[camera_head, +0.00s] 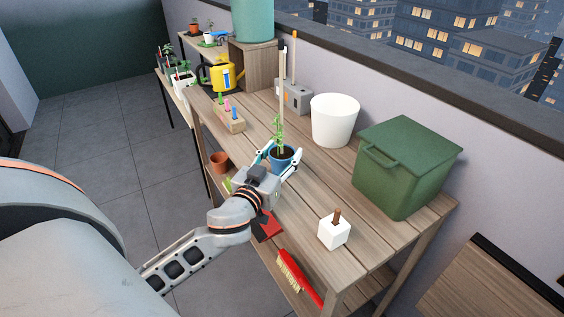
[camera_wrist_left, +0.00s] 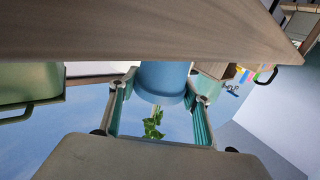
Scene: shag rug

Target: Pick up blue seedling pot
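The blue seedling pot (camera_head: 281,161) stands upright on the wooden bench with a green seedling (camera_head: 279,134) in it. My left gripper (camera_head: 277,158) is level with the pot, one finger on either side of it. In the left wrist view, which is upside down, the blue pot (camera_wrist_left: 163,80) sits between the open fingers (camera_wrist_left: 160,88), its base at the bench top. The fingertips are close to its sides; whether they touch is unclear. The gripper hides part of the pot in the head view. My right gripper is not in view.
A white pot (camera_head: 334,120) and a green lidded bin (camera_head: 404,168) stand behind and right. A white block (camera_head: 334,232) is in front. A wooden block with coloured markers (camera_head: 228,117) and a yellow watering can (camera_head: 219,76) are to the left. A red brush (camera_head: 299,277) lies below.

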